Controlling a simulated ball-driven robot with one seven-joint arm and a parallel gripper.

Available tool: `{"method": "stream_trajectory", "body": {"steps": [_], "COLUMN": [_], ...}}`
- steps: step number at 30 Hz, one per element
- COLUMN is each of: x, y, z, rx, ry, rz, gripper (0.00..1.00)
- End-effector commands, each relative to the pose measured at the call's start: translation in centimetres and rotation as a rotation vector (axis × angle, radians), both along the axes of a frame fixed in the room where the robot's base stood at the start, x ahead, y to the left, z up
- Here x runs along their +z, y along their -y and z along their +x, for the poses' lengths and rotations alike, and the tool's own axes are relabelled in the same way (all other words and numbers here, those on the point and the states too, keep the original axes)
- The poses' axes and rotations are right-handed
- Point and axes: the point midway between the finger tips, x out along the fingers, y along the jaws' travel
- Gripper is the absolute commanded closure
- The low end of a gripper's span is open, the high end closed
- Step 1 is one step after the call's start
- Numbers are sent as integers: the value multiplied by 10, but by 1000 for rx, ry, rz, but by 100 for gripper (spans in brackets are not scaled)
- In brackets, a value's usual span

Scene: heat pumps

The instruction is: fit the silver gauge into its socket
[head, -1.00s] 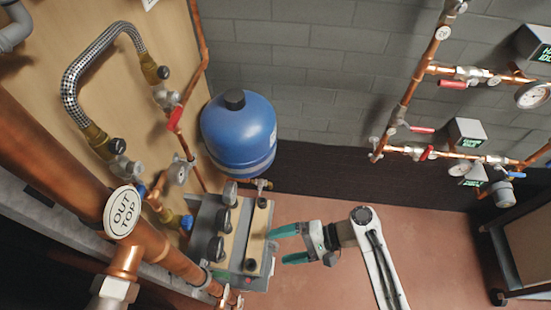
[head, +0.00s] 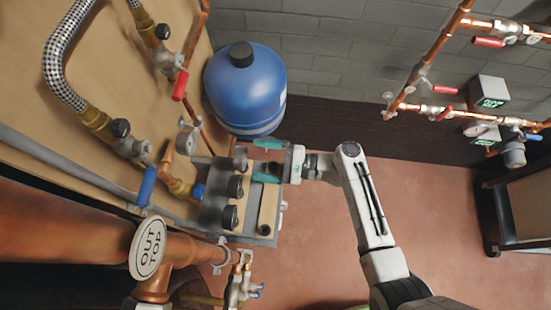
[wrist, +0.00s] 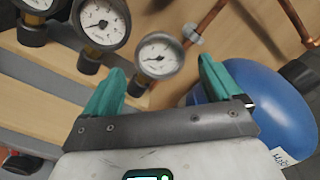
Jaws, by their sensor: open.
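Several round gauges stand in a row on a grey tray (head: 222,228). The one at the far end (head: 238,158) has a grey-silver rim and a white dial in the wrist view (wrist: 158,55), with a dark base below; I take it as the silver gauge, though the rims look alike. My gripper (head: 259,161) is open and empty beside this gauge, to its right in the head view. In the wrist view the gauge shows beyond and between the teal fingers, apart from them. I cannot tell which opening is its socket.
A blue tank (head: 245,90) stands close behind my gripper. A wooden strip (head: 269,207) with a dark round spot lies along the tray. Copper pipes and a red-handled valve (head: 180,86) are on the panel at left. The floor at right is free.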

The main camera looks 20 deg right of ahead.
Motion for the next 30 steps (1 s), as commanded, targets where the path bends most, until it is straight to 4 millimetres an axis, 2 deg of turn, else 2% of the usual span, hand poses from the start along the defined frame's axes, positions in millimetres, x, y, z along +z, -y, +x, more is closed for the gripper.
{"method": "stream_trajectory", "body": {"steps": [6, 13, 18, 27, 30], "x": [0, 0, 0, 0, 0], "y": [-28, -49, -56, -57, -57], "z": [11, 20, 23, 23, 23], "rx": [1, 1, 0, 0, 0], "ry": [0, 1, 0, 0, 1], "rz": [1, 1, 0, 0, 0], "gripper": [8, 8, 8, 8, 17]}}
